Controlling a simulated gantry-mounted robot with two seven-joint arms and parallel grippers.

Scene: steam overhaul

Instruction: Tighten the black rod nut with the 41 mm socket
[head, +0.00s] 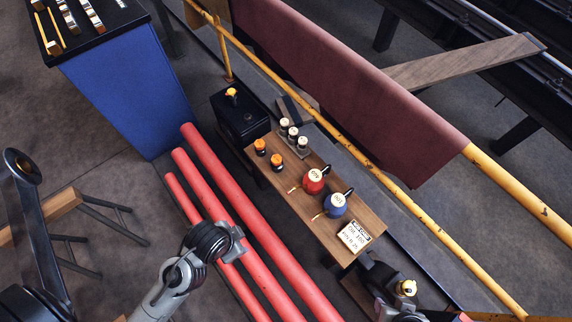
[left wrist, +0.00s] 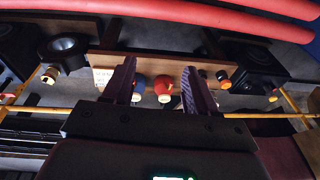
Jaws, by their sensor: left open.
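My left gripper (left wrist: 158,74) is open and empty in the left wrist view, its two dark fingers apart. The red and blue cans show between them, beyond the fingers. In the head view my grey left arm reaches in over the red pipes, short of the wooden bench. I cannot pick out a black rod nut. Small pieces with white tops (head: 289,131) and two dark pieces with orange tops (head: 268,153) stand on the bench. Metal pieces (head: 68,18) lie in rows on the blue cabinet. I cannot tell which, if any, is the 41 mm socket.
The wooden bench (head: 350,208) holds a red can (head: 313,181), a blue can (head: 336,205) and a lettered card (head: 355,236). A black box (head: 238,118) stands at its far end. Red pipes (head: 235,205) run alongside. A yellow rail (head: 345,142) carries a dark red cloth (head: 350,85).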

